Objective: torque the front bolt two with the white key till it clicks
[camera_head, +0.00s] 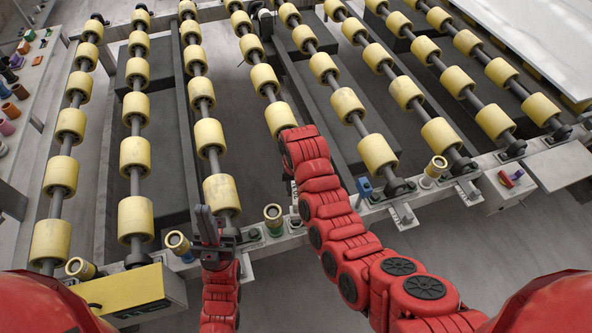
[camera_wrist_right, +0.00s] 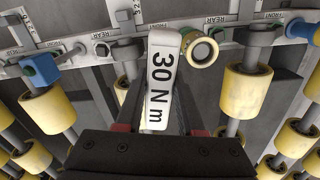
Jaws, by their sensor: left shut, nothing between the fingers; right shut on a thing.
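The white key (camera_wrist_right: 160,85), marked "30 N m", stands between the fingers of my right gripper (camera_wrist_right: 160,131), which is shut on it. Its upper end lies over the rail with the bolts. I cannot read which bolt is number two, nor whether the key's working end is on a bolt. In the head view my right arm reaches the rail's middle and mostly hides its own gripper. My left gripper (camera_head: 207,226) is shut and empty above the rail, left of the right arm.
Rows of yellow rollers (camera_head: 135,152) stand behind the rail. Yellow-topped cylinders (camera_head: 273,213) and a blue piece (camera_head: 363,186) sit along it. A yellow box (camera_head: 140,296) is at the front left. A white slab (camera_head: 540,40) lies at the back right.

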